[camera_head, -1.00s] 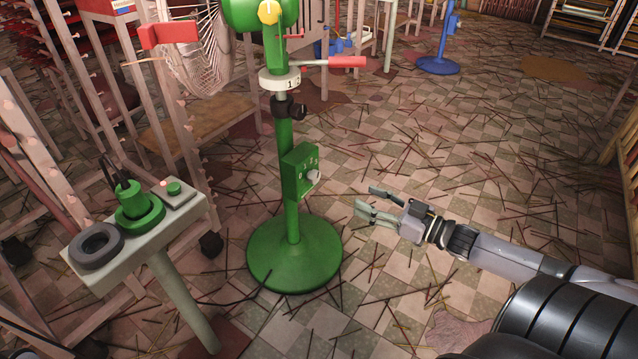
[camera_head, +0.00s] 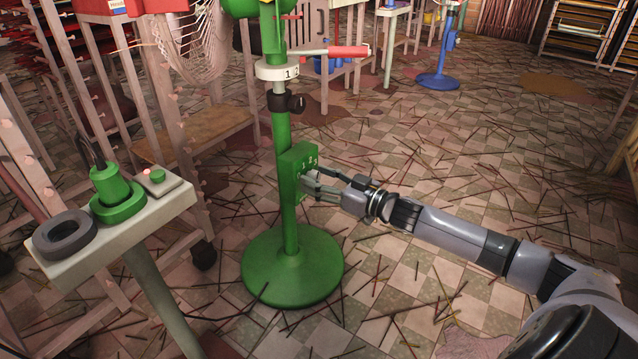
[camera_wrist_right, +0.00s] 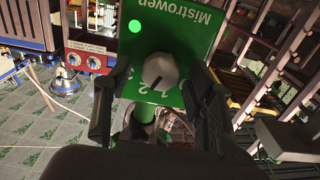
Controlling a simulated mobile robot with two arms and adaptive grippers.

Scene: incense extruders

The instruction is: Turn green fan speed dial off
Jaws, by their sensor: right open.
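The green fan stand (camera_head: 285,215) stands upright on a round green base. Its green control box (camera_head: 296,165) is on the pole; in the right wrist view the box's green panel (camera_wrist_right: 185,25) reads "Mistrowen". The grey speed dial (camera_wrist_right: 160,72) sits on that panel, with "1" and "2" printed near its lower edge. I cannot tell exactly which mark it points at. My right gripper (camera_head: 310,185) is open at the box, its fingers on either side of the dial. Contact with the dial is not clear. In the head view the fingers mostly hide the dial. My left gripper is not in view.
A grey stand (camera_head: 135,225) with a green device (camera_head: 113,195), a dark ring (camera_head: 65,235) and a button box (camera_head: 157,180) is at left. A red-handled lever (camera_head: 345,52) sticks out above the box. Wooden racks crowd the left; the littered floor at right is open.

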